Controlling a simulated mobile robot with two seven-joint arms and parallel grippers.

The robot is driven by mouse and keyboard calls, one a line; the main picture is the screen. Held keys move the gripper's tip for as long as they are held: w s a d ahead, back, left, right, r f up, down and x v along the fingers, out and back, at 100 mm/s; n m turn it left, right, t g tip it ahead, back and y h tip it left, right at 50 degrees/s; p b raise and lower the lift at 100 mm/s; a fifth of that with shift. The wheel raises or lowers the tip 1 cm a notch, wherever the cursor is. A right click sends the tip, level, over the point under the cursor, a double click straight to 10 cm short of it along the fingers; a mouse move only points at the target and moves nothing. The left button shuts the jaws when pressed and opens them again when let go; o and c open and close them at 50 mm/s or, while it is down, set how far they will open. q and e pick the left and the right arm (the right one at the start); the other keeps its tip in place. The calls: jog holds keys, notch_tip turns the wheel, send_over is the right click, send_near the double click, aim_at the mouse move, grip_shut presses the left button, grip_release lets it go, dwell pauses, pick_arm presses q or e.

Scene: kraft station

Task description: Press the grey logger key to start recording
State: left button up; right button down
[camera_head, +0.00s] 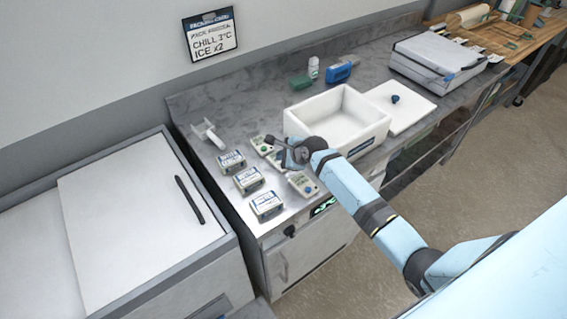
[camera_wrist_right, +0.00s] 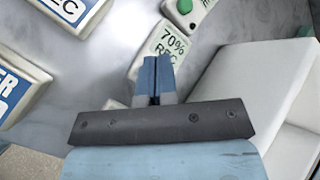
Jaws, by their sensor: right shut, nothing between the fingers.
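Several small pale loggers with coloured keys lie on the grey counter. One with a blue key (camera_head: 304,186) lies nearest the counter's front edge, and another logger (camera_head: 259,146) lies farther back. My right gripper (camera_head: 286,160) is over the logger between them and largely hides it. In the right wrist view the shut, empty fingers (camera_wrist_right: 155,88) point at a logger (camera_wrist_right: 166,46) reading "70% REC". They cover its lower part, so I see no grey key and cannot tell whether the tips touch it. A green key (camera_wrist_right: 185,6) shows on a neighbouring logger. My left gripper is not in view.
A white open bin (camera_head: 345,100) stands close to the right of my gripper, with a white lid (camera_head: 398,107) beyond it. Several labelled packs (camera_head: 249,180) line the left side. A white handled tool (camera_head: 208,134), a green item (camera_head: 300,82) and a blue item (camera_head: 342,72) lie farther back.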

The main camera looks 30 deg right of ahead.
jog(key=shift+r, duration=2.45)
jog(key=s+a+f+n+g+h, duration=0.1)
jog(key=s+a+n, duration=0.2)
jog(key=s+n, duration=0.6)
jog(key=s+a+n+g, duration=0.2)
jog(key=s+n, duration=0.2)
jog(key=s, duration=0.8)
jog(key=s+r+n+g+h, duration=0.1)
jog(key=s+r+n, duration=0.2)
jog(key=s+n, duration=0.45)
jog(key=s+r+n+g+h, duration=0.1)
jog(key=s+r+n, duration=0.25)
jog(key=s, duration=0.75)
jog(key=w+a+f+t+y, duration=0.1)
jog(key=w+a+f+t, duration=0.2)
jog(key=f, duration=0.4)
jog(key=w+a+f+n+t+y, duration=0.1)
jog(key=w+a+f+t, duration=0.2)
jog(key=f, duration=0.5)
jog(key=shift+a+t+y, duration=0.25)
jog(key=shift+t+y, duration=0.15)
jog(key=shift+t, duration=0.2)
